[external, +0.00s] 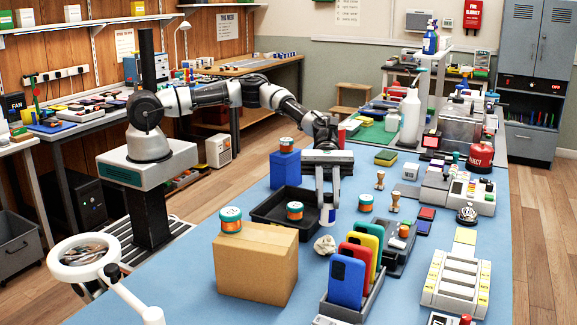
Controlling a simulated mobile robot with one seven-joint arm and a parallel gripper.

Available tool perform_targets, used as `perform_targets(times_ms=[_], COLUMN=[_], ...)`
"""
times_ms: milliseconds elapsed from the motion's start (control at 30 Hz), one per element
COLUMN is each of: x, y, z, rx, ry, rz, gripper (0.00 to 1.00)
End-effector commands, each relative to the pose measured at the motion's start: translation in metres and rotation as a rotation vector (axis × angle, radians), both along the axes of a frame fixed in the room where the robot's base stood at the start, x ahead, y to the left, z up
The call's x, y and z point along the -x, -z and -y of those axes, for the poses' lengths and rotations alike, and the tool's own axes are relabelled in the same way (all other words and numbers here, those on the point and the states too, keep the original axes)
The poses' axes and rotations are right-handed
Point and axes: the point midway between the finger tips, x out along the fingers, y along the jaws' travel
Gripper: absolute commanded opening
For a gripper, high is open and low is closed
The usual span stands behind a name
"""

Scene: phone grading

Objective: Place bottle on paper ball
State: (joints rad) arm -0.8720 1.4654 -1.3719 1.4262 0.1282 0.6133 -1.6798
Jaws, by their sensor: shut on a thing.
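My gripper (326,190) points down over the blue table and is shut on a small bottle (328,214). The bottle looks white with a dark blue part, and the fingers hide its upper part. A crumpled whitish paper ball (324,245) lies on the table, just nearer the camera than the bottle. The bottle appears above and slightly right of the paper ball in the picture. I cannot tell its exact height over the table.
A cardboard box (257,270) with a teal-lidded jar (231,219) stands left of the paper ball. A rack of coloured phones (347,281) stands close on its right. A black tray (268,212) holding a jar (295,211) and a blue block (285,170) lie behind left.

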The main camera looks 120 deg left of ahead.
Motion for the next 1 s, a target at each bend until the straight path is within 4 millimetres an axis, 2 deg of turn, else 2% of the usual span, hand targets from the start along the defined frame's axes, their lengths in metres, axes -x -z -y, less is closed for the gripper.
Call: perform_targets(times_ms=[267,600,633,733,1000], x=[0.0,0.0,0.0,0.0,0.0], y=[0.036,0.039,0.039,0.039,0.038], z=[0.0,0.0,0.0,0.0,0.0], rx=[0.002,-0.001,-0.001,-0.001,-0.001], ry=[-0.002,-0.001,-0.002,-0.001,-0.001], rz=[-0.002,-0.001,-0.001,-0.001,-0.001], gripper=[0.0,0.0,0.19,0.36,0.37])
